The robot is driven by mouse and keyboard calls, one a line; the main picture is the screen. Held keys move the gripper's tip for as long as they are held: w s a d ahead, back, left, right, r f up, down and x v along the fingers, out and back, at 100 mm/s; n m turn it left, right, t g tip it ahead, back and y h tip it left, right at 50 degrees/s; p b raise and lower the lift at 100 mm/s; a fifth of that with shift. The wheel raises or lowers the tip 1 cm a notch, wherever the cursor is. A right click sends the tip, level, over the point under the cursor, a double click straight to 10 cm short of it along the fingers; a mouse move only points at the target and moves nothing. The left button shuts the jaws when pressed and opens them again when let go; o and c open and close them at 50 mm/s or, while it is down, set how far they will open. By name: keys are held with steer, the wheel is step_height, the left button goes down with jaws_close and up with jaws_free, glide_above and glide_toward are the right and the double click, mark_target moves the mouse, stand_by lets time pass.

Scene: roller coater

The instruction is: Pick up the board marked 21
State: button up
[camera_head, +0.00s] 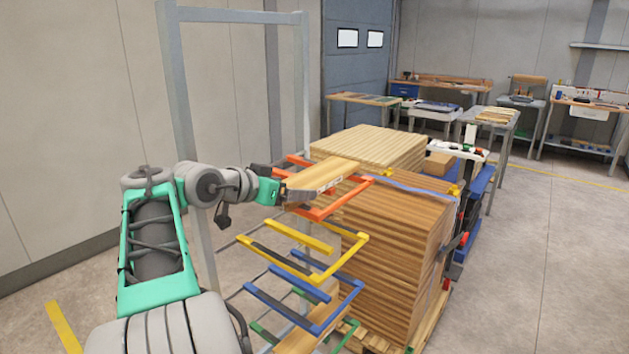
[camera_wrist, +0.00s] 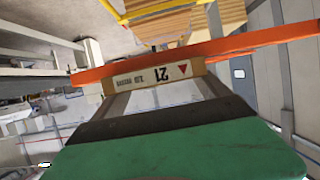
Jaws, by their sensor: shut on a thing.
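The board marked 21 (camera_head: 325,174) is a pale wooden plank with a printed label on its near edge. It lies at the level of the orange rack arms (camera_head: 341,209); I cannot tell whether it touches them. My gripper (camera_head: 288,187) is shut on the board's left end. In the wrist view the label edge of the board (camera_wrist: 155,88) faces the camera, with "21" and a red triangle upside down. The gripper (camera_wrist: 155,105) shows below it as dark fingers on a green body. The orange arm (camera_wrist: 235,46) crosses behind the label.
A tall stack of wooden boards (camera_head: 395,250) stands close to the right. A grey metal frame (camera_head: 178,85) rises behind my arm. Open floor (camera_head: 555,270) lies farther right.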

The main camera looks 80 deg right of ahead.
steer(key=c, duration=0.4)
steer(key=shift+r, duration=0.1)
steer(key=shift+c, duration=0.7)
